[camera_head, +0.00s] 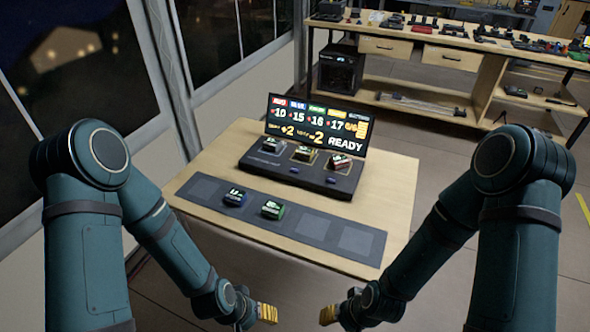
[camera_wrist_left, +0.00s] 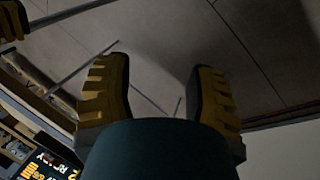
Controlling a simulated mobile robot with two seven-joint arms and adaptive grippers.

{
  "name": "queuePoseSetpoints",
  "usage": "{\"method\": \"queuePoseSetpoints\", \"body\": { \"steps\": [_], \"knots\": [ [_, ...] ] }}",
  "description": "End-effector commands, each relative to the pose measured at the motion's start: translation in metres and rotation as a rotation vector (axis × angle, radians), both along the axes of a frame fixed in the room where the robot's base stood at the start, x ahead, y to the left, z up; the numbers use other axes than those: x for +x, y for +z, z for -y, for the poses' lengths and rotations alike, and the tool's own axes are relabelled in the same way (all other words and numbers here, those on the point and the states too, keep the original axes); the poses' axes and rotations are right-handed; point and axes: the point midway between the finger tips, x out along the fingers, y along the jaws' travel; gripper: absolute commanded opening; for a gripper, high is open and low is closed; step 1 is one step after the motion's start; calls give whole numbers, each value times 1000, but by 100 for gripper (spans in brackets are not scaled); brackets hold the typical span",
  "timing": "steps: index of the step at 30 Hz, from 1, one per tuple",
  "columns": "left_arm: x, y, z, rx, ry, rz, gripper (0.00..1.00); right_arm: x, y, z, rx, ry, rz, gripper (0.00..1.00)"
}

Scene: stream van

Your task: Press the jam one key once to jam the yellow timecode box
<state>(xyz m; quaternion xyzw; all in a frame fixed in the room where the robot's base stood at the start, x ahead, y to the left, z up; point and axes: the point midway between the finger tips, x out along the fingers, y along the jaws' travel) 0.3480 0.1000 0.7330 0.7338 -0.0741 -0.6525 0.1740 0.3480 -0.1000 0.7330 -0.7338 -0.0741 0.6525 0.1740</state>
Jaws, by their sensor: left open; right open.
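A dark console (camera_head: 258,163) on the table holds three small boxes in a row. The middle one looks yellow (camera_head: 304,154), the right one red (camera_head: 341,163), the left one dark with a pale top (camera_head: 271,146). Two small blue keys, one nearer the middle (camera_head: 293,170) and one to the right (camera_head: 330,181), sit on its front; I cannot read which is jam one. My left gripper (camera_head: 266,313) is below the table's near edge, open and empty in the left wrist view (camera_wrist_left: 160,95). My right gripper (camera_head: 328,315) is also below that edge, open, apart from everything.
A lit display (camera_head: 318,124) behind the console shows coloured numbers and READY. A grey mat (camera_head: 310,227) in front carries a blue box (camera_head: 235,197) and a green box (camera_head: 272,209); its two right squares are empty. A cluttered workbench (camera_head: 450,45) stands behind.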

Motion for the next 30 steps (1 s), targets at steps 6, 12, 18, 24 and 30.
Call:
{"method": "queuePoseSetpoints", "body": {
  "steps": [6, 12, 18, 24, 30],
  "knots": [
    [0, 0, 0, 0, 0, 0, 0, 0, 0, 0, 0, 0, 0, 47],
    [0, 0, 0, 0, 0, 0, 0, 0, 0, 0, 0, 0, 0, 47],
    [0, 0, 0, 0, 0, 0, 0, 0, 0, 0, 0, 0, 0, 47],
    [0, 0, 0, 0, 0, 0, 0, 0, 0, 0, 0, 0, 0, 47],
    [0, 0, 0, 0, 0, 0, 0, 0, 0, 0, 0, 0, 0, 47]
  ]
}}
